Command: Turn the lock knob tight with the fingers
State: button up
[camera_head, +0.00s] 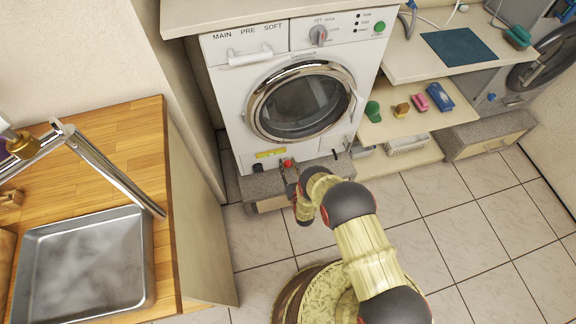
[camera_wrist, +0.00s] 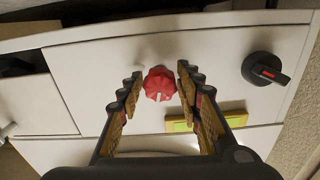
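The lock knob is a small red, ribbed knob (camera_wrist: 160,84) on the white lower front of the washing machine. A pale mark shows on its face in the wrist view. In the head view the red knob (camera_head: 288,162) shows low on the machine (camera_head: 235,120), just beyond my gripper. My gripper (camera_wrist: 158,82) is open, with one finger on each side of the knob. Gaps show between the fingers and the knob, wider on the left. My gripper (camera_head: 289,170) is small and partly hidden by my arm in the head view.
A black knob with a red mark (camera_wrist: 267,70) sits to the right on the same panel. A yellow-green label (camera_wrist: 207,121) lies close to the right finger. The machine stands on a grey plinth (camera_head: 262,186). Tiled floor (camera_head: 440,215) is clear to the right.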

jog(key=c, duration=0.8)
jog(key=shift+o, duration=0.2)
jog(key=shift+m, duration=0.4)
jog(key=m, duration=0.8)
jog(key=shift+m, duration=0.3)
jog(key=m, duration=1.1)
jog(key=shift+m, duration=0.4)
